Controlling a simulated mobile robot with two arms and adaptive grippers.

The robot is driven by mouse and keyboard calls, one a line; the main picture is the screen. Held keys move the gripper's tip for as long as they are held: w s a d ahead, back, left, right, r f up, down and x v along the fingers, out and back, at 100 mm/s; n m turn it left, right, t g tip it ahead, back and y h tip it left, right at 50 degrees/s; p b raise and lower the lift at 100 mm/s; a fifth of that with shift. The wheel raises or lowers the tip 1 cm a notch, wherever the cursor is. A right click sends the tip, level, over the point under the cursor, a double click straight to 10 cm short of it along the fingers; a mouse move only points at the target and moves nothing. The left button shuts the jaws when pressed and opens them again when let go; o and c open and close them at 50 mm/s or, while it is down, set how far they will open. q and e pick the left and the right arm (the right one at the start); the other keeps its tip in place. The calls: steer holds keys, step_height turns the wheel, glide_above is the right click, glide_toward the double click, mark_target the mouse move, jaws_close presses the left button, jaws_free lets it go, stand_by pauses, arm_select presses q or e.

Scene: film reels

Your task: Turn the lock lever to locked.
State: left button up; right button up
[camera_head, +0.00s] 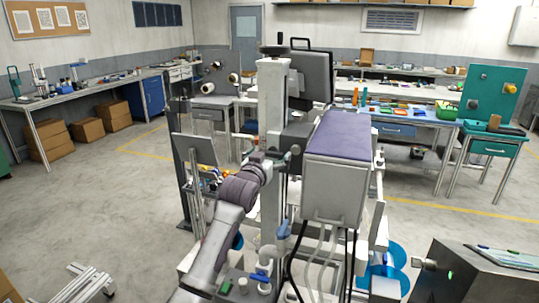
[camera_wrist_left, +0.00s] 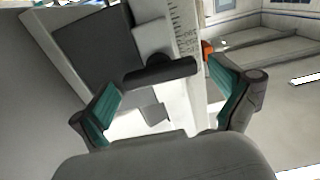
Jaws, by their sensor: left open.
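In the left wrist view, a dark, rounded bar (camera_wrist_left: 160,70) that looks like the lock lever sticks out across a pale upright post (camera_wrist_left: 186,45) with scale marks. The bar lies nearly level, tilted slightly up to the right. My left gripper (camera_wrist_left: 170,92) is open, its teal-padded fingers on either side of the bar; contact is not clear. In the head view my left gripper (camera_head: 284,156) is small and beside the pale column (camera_head: 272,105). The lever cannot be made out there. My right gripper is not in view.
An orange knob (camera_wrist_left: 208,50) sits beside the post, near the right finger. In the head view a large box with a purple top (camera_head: 337,135) stands right of the gripper. A teal bench (camera_head: 492,140) is at the far right. Open floor lies to the left.

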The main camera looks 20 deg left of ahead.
arm_select(q)
steer(key=c, duration=1.1)
steer(key=m+p, duration=0.1)
steer(key=m, duration=0.2)
steer(key=shift+m, duration=0.3)
steer(key=m+p, duration=0.2)
steer(key=m, duration=0.3)
steer(key=shift+d+m, duration=0.1)
steer(key=shift+m, duration=0.2)
steer(key=m+p, duration=0.2)
steer(key=m, duration=0.2)
steer(key=shift+f, duration=0.1)
steer(key=shift+d+f+m+p, duration=0.15)
steer(key=shift+m+p, duration=0.5)
steer(key=shift+m, duration=1.75)
